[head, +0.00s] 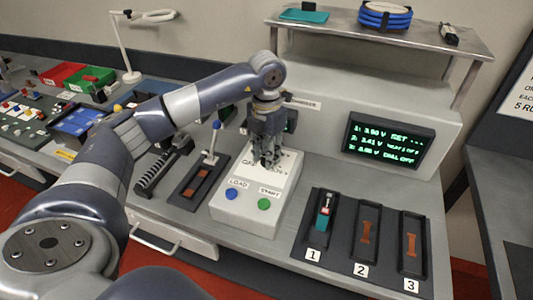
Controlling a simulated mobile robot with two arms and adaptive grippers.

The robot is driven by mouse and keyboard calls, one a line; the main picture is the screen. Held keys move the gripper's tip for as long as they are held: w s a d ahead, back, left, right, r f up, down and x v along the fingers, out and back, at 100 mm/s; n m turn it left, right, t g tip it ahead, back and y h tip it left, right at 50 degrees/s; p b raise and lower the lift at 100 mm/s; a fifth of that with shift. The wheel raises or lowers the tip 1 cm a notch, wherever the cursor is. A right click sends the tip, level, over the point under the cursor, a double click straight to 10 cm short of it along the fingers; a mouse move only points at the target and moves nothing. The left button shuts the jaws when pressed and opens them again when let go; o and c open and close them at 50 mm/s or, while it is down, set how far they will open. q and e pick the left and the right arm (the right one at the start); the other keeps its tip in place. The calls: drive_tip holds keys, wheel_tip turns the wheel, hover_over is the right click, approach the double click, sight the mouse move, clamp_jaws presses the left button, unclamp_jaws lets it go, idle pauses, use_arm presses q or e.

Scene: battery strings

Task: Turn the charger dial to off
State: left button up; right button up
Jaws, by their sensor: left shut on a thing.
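The white charger box (275,187) stands on the bench with a blue LOAD button (232,194) and a green START button (264,204) on its front. My left gripper (267,160) reaches down from above onto the box's upper face and is shut on the charger dial there. The gripper's fingers hide the dial, so its pointer cannot be seen, and the lettering around it is only partly visible. A screen (382,140) behind shows green lines of text, and its last line seems to end in "DIAL OFF". My right gripper is not in view.
Three numbered black trays stand to the right; tray 1 (311,241) holds a teal battery (323,211). A lever fixture (214,140) and a black-handled tool (160,165) lie left of the box.

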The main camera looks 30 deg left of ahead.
use_arm(q)
drive_tip(key=shift+w+r, duration=0.1)
idle(0.3)
drive_tip(key=o, duration=1.1)
wheel_tip(320, 180, up, 12)
drive_tip(key=shift+f, duration=0.1)
